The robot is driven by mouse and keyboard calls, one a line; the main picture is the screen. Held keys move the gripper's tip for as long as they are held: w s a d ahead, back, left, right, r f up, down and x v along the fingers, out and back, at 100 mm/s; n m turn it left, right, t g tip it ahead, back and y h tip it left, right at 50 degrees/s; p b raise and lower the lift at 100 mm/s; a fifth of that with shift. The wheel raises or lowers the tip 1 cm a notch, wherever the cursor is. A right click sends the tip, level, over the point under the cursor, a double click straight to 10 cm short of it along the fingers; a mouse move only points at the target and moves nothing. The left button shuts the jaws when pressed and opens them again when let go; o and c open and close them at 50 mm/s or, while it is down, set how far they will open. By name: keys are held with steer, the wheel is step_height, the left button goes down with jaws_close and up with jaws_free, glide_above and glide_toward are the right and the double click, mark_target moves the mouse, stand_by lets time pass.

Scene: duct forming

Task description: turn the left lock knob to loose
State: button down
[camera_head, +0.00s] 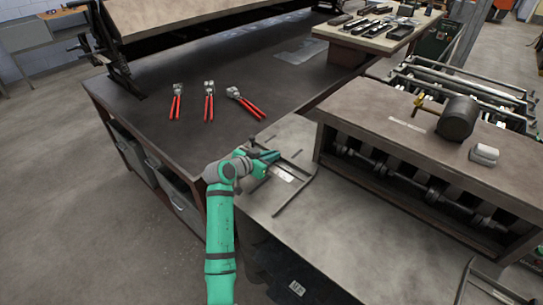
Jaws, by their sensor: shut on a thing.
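My green arm reaches up from the bottom of the view to a grey wrist. My gripper (268,160) is at the left end of a metal slide or guide (284,174) on the grey machine table. It is shut on a small dark part there, which I take to be the left lock knob (269,156). The fingers and wrist cover most of the knob, and it is too small to read how far it is turned.
Several red-handled pliers (209,102) lie on the dark bench (150,118) behind my gripper. The grey table (330,235) in front is largely clear.

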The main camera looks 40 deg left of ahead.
steer(key=shift+w+d+n+y, duration=0.15)
steer(key=shift+d+n+y, duration=0.1)
steer(key=shift+n+y, duration=0.3)
steer(key=c, duration=1.9)
jaws_free()
steer(key=shift+o, duration=0.2)
steer(key=shift+s+a, duration=0.1)
steer(key=shift+s, duration=0.1)
steer(key=shift+s+r, duration=0.15)
steer(key=shift+s, duration=0.15)
steer(key=v, duration=0.9)
steer(key=shift+s+r, duration=0.15)
steer(key=shift+s, duration=0.2)
